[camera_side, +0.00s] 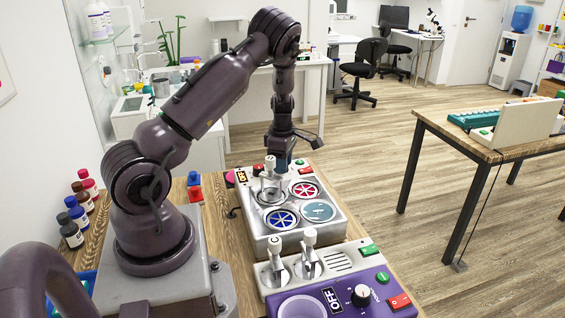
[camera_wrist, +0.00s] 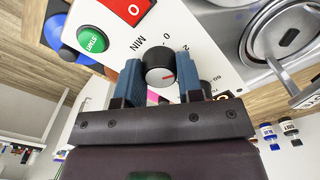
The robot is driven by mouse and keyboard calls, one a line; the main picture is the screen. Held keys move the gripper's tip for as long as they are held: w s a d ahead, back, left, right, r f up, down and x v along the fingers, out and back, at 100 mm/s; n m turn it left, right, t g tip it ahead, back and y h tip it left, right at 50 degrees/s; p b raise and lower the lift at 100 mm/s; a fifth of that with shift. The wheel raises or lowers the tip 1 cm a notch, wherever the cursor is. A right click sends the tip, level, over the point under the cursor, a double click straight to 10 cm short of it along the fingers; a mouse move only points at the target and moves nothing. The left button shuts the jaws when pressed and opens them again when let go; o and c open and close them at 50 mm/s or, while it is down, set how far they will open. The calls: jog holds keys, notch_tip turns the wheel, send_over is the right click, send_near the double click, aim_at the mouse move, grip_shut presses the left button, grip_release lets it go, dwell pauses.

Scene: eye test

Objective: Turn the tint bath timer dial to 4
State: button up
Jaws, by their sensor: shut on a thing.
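In the wrist view a round black dial knob (camera_wrist: 159,62) with a red pointer line stands on a light panel (camera_wrist: 185,22). The pointer is toward the lower right of the picture. The printing beside it shows "MIN" and "0"; the rest of the scale is mostly hidden by the fingers. My gripper (camera_wrist: 159,72) is shut on the knob, one blue finger on each side. In the side view my gripper (camera_side: 278,163) is at the far end of the silver bath unit (camera_side: 258,215), and the knob cannot be made out. An orange "OFF" display (camera_side: 241,175) is at that end.
Near the knob are a green START button (camera_wrist: 92,39), a red switch (camera_wrist: 128,8) and a steel lid (camera_wrist: 285,32). The unit holds blue (camera_side: 281,218), red (camera_side: 304,190) and teal (camera_side: 318,211) round wells. A purple unit (camera_side: 345,298) with its own dial (camera_side: 361,295) stands in front. Bottles (camera_side: 72,230) line the left.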

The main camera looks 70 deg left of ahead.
jog(key=m, duration=0.4)
jog(key=shift+m, duration=1.9)
jog(key=o, duration=0.9)
jog(key=shift+o, duration=0.2)
notch_tip(320, 180, up, 13)
jog(key=shift+m, duration=0.3)
